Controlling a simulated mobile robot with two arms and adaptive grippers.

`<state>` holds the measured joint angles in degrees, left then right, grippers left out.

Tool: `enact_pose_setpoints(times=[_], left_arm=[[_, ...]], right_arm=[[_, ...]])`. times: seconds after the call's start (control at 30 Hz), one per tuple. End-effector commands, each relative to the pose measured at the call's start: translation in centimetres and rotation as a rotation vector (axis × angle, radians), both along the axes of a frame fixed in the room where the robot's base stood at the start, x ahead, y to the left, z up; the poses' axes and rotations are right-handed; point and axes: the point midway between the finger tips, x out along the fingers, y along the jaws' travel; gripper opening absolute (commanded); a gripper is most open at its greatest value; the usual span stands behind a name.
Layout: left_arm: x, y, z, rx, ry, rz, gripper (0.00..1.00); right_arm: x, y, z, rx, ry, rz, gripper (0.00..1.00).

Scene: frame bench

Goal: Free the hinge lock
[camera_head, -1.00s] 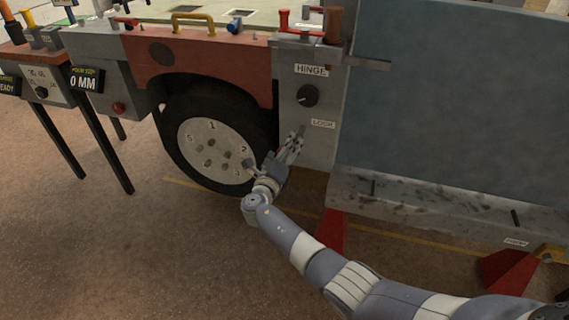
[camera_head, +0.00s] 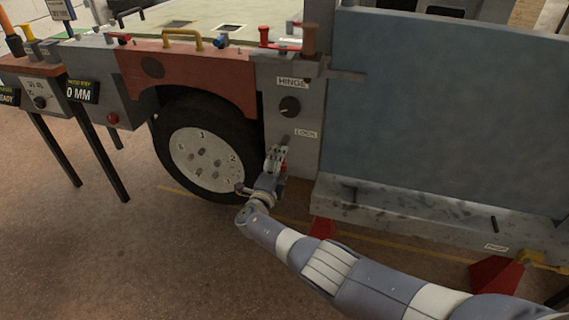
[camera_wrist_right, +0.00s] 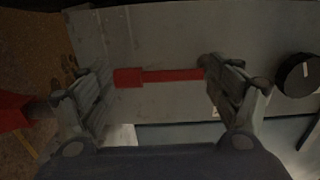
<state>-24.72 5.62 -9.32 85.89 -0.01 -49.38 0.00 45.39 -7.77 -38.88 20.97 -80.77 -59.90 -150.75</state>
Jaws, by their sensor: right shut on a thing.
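The hinge lock is at the grey post (camera_head: 318,160), below the HINGE sign (camera_head: 292,82), the black knob (camera_head: 290,107) and the LOCK label (camera_head: 306,134). My right gripper (camera_head: 277,158) is at the post just below and left of that label. In the right wrist view, a red bar (camera_wrist_right: 172,76) with a thicker red end spans lengthwise between my two fingers (camera_wrist_right: 160,90), which close on its ends. The black knob also shows there (camera_wrist_right: 298,75). Only a small red patch of the bar shows in the head view. My left gripper is not in view.
A wheel (camera_head: 205,148) stands just left of my gripper under a red fender (camera_head: 190,75). A large blue-grey panel (camera_head: 450,110) stands to the right, above a grey ledge (camera_head: 420,205). Red stands (camera_head: 495,272) are below it. The floor at front left is clear.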

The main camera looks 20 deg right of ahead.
Motion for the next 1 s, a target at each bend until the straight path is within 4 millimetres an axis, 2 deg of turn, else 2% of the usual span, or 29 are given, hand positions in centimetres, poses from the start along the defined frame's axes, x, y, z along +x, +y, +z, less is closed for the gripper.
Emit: enact_pose_setpoints(times=[0.03,0.47,0.5,0.57,1.0], left_arm=[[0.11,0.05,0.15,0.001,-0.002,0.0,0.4],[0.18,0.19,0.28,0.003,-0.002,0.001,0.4],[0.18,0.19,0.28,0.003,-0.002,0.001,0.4],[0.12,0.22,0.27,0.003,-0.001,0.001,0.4],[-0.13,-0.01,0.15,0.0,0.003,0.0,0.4]], right_arm=[[0.64,-0.67,1.39,-0.015,-0.018,-0.01,0.41],[0.66,-0.4,1.42,-0.029,-0.009,-0.007,0.41],[0.67,-0.39,1.43,-0.029,-0.009,-0.007,0.86],[0.66,-0.39,1.44,-0.03,-0.01,-0.007,1.0],[0.19,0.14,0.9,-0.02,-0.006,-0.004,1.0]])
